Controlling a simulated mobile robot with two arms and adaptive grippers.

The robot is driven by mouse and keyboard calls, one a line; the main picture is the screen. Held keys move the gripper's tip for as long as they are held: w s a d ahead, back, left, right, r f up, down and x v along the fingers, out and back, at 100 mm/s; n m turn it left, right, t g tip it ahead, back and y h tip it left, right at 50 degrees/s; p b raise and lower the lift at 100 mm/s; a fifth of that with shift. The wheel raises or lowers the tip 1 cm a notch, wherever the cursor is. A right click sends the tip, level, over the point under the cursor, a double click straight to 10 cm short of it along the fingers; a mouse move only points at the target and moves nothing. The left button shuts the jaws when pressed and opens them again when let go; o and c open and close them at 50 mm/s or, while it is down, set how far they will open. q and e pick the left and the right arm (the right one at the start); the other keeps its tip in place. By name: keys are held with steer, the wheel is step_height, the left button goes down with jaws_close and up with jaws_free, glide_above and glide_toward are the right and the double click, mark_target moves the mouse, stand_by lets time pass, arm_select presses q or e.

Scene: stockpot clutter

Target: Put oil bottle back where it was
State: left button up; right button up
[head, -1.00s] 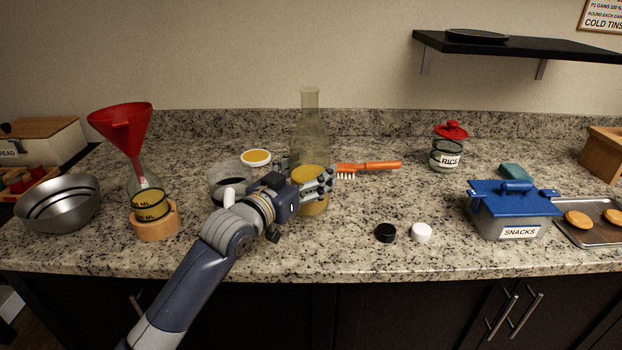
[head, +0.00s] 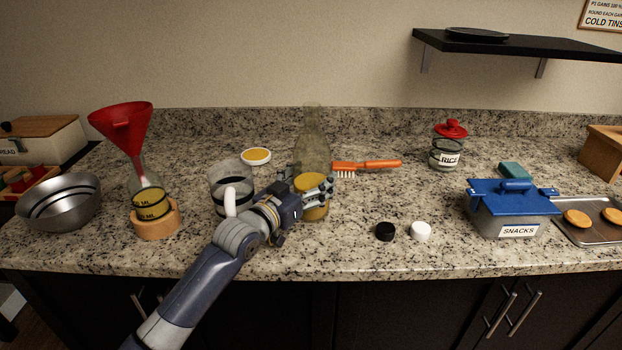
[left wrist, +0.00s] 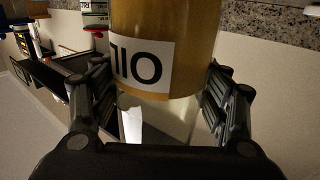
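The oil bottle (head: 312,150) is a clear, long-necked bottle with yellow oil in its lower part, upright near the middle of the counter. My left gripper (head: 316,190) is around its lower part from the left and front. In the left wrist view the bottle (left wrist: 165,40), with its "OIL" label, sits between both fingers of the gripper (left wrist: 160,100), which appear to press its sides. The bottle's base looks at or just above the counter; I cannot tell which. My right gripper is not in view.
A clear jug (head: 225,178) stands left of the bottle. An orange brush (head: 368,165) lies behind right. A black cap (head: 385,231) and white cap (head: 421,231) lie front right. A funnelled flask (head: 150,200) and bowl (head: 60,203) are left; a snacks box (head: 512,212) is right.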

mark_target(301, 187)
arm_select(q)
steer(key=o, duration=0.4)
steer(key=shift+o, duration=0.2)
steer(key=shift+r, duration=0.1)
steer(key=shift+s+a, duration=0.3)
steer(key=shift+s, duration=0.15)
steer(key=v, duration=0.6)
steer(key=shift+s+a+b, duration=0.15)
steer(key=shift+s+b, duration=0.05)
steer(key=shift+b, duration=0.1)
